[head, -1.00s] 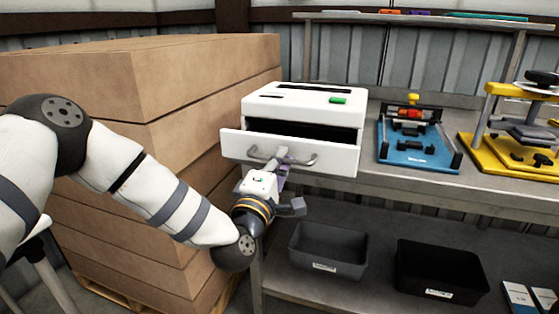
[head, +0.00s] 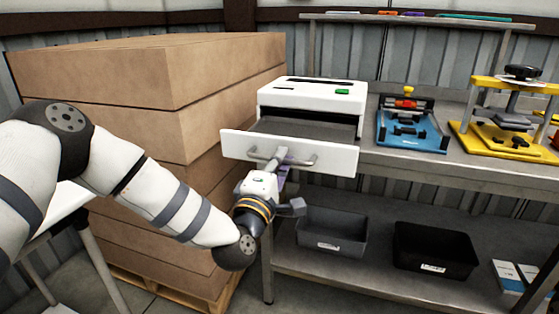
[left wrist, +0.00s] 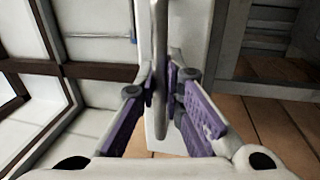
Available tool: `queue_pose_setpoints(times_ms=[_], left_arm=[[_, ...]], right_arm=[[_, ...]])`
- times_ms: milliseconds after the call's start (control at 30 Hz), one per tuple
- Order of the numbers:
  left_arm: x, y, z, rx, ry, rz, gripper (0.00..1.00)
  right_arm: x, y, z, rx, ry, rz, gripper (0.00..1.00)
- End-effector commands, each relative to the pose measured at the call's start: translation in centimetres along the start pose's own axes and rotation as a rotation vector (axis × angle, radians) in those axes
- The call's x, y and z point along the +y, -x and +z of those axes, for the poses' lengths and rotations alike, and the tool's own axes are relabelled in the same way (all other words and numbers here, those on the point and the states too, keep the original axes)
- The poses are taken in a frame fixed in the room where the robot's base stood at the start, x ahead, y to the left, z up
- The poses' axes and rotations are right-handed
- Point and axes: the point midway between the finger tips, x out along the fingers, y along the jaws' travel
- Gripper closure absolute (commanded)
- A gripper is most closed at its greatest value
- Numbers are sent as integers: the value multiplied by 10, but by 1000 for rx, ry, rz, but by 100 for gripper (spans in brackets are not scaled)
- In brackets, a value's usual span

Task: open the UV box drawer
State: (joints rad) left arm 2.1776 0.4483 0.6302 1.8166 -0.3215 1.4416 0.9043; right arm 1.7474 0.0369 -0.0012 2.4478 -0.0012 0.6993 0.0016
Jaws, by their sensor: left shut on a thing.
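The white UV box (head: 312,95) stands on the workbench, with a green button on its top. Its drawer (head: 335,159) is pulled well out toward me, and its grey inside shows. A grey bar handle (head: 303,161) runs across the drawer front. My left gripper (head: 280,160) is shut on the handle near its middle. In the left wrist view, the purple finger pads of my left gripper (left wrist: 168,88) press on both sides of the handle bar (left wrist: 160,50). My right gripper is not in view.
Stacked cartons (head: 150,75) on a pallet stand close at the left of the box. A blue fixture (head: 410,135) and a yellow fixture (head: 500,140) stand on the workbench (head: 400,163) at right. A grey bin (head: 333,235) and a black bin (head: 435,250) are on the lower shelf.

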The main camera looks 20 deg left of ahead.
Motion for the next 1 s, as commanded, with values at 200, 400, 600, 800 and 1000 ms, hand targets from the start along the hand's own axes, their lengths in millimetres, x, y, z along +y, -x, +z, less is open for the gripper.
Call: queue_pose_setpoints(times_ms=[200, 400, 600, 800, 1000], left_arm=[[0, 0, 0, 0, 0, 1, 70], [0, 0, 0, 0, 0, 0, 70], [-1, 25, 0, -1, 2, -4, 70], [-2, 80, 0, -1, 1, -5, 70], [0, 114, 0, -1, 1, -1, 70]], right_arm=[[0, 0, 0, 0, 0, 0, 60], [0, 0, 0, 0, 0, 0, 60], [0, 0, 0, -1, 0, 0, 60], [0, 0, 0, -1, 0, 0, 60], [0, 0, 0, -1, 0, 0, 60]])
